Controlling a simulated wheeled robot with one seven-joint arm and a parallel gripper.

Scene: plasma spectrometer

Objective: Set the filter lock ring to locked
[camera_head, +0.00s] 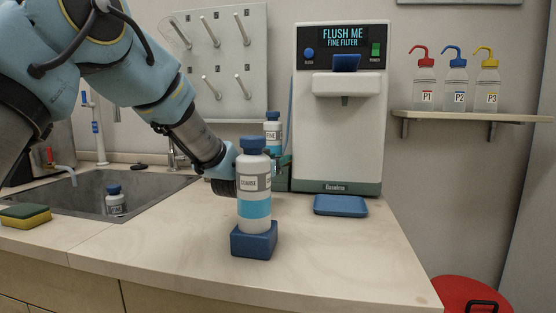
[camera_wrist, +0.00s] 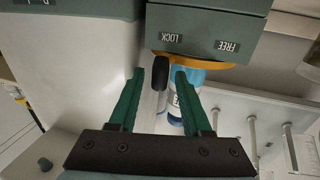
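In the wrist view, the orange lock ring (camera_wrist: 205,62) sits under a green housing (camera_wrist: 210,18) with upside-down LOCK and FREE labels. Its black lever (camera_wrist: 160,72) is at the LOCK end. My gripper (camera_wrist: 159,76) is open, with its green fingers on either side of the lever and visible gaps to it. A bottle with blue (camera_wrist: 190,76) shows behind the right finger. In the head view, my gripper's fingers are hidden behind the COARSE bottle (camera_head: 254,185), and the ring cannot be made out. The FINE bottle (camera_head: 272,130) stands behind, beside the spectrometer (camera_head: 340,130).
The COARSE bottle stands upright in a blue block (camera_head: 254,241) in front of my gripper. A sink (camera_head: 85,195) with a small bottle (camera_head: 115,203) and a sponge (camera_head: 25,215) is at left. A blue tray (camera_head: 341,206) lies before the machine. The right front counter is clear.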

